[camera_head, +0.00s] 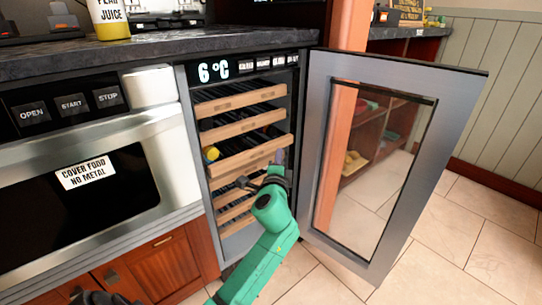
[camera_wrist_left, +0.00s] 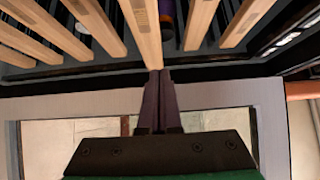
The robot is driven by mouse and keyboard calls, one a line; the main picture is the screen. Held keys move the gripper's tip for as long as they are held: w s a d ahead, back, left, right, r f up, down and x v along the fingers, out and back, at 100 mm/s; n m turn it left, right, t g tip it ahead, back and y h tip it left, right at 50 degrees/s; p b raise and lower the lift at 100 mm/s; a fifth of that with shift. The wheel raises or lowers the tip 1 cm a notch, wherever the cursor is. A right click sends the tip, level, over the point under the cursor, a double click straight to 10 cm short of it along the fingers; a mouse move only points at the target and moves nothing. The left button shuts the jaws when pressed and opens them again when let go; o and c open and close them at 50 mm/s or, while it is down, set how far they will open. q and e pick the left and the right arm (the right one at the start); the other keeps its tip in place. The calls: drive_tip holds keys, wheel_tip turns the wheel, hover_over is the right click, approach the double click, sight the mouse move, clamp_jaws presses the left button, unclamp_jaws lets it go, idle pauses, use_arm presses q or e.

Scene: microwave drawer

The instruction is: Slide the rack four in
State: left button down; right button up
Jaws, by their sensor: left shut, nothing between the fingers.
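The wine cooler (camera_head: 242,68) has its glass door (camera_head: 372,165) swung open to the right. Several wooden-fronted racks are stacked inside. Rack four (camera_head: 226,196), counted from the top, is partly hidden by my left gripper and arm. In the left wrist view, the shut fingers (camera_wrist_left: 160,76) meet the edge of a wooden rack front (camera_wrist_left: 146,38). I cannot tell whether they press on it.
The third rack (camera_head: 240,161) is just above the gripper. A yellow-ended bottle (camera_head: 211,153) lies above it. A microwave drawer (camera_head: 85,180) is on the left under the dark countertop (camera_head: 150,46). Open tiled floor (camera_head: 460,240) lies to the right.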

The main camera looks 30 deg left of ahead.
sight(260, 149)
use_arm(q)
drive_tip(key=shift+w+a, duration=0.2)
drive_tip(key=shift+a, duration=0.65)
drive_tip(key=shift+w+a, duration=0.15)
drive_tip(key=shift+a, duration=0.65)
drive_tip(key=a, duration=0.2)
drive_tip(key=w+a, duration=0.1)
drive_tip(key=shift+w+a, duration=0.1)
drive_tip(key=shift+a, duration=0.6)
drive_tip(key=shift+r, duration=0.1)
drive_tip(key=shift+a, duration=0.1)
